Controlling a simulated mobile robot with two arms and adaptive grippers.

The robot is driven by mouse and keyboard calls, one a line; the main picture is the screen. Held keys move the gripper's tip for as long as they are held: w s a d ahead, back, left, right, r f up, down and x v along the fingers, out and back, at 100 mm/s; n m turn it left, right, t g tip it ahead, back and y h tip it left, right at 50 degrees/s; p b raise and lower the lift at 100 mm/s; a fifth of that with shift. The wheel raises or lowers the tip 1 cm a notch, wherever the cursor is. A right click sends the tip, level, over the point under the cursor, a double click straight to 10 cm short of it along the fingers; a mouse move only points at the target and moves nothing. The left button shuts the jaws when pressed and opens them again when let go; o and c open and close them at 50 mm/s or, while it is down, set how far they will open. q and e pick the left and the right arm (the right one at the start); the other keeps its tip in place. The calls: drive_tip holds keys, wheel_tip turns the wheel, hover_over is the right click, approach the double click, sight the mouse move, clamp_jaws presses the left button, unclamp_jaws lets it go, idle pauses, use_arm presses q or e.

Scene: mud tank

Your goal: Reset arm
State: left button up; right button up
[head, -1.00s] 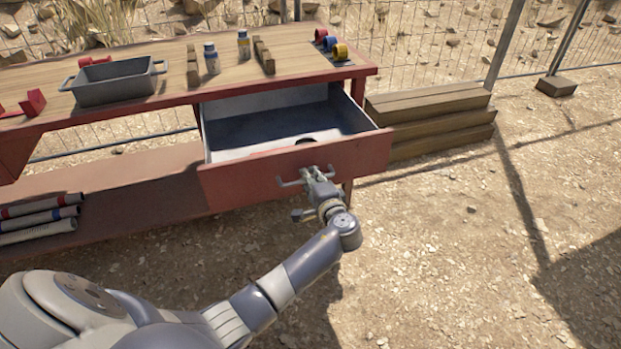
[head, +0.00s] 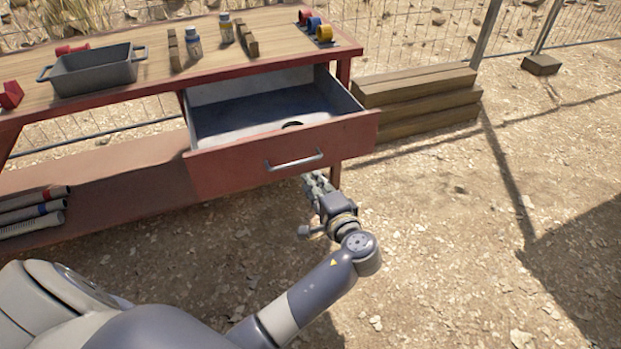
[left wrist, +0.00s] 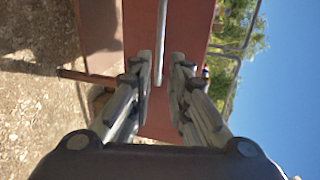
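My left gripper (head: 316,184) is just in front of and a little below the handle (head: 294,161) of the red drawer (head: 235,172), apart from it. In the left wrist view the two fingers of the left gripper (left wrist: 161,75) stand apart with nothing between them touching. The grey bar handle (left wrist: 162,40) shows beyond the fingertips against the red drawer front (left wrist: 185,35). My right gripper is not in view.
The workbench (head: 120,97) carries a grey tray (head: 93,77), small bottles (head: 194,42), wooden blocks and tape rolls (head: 315,27). Pipes (head: 32,210) lie on the lower shelf. Stacked timbers (head: 420,105) stand right of the bench. Open gravel ground lies to the right.

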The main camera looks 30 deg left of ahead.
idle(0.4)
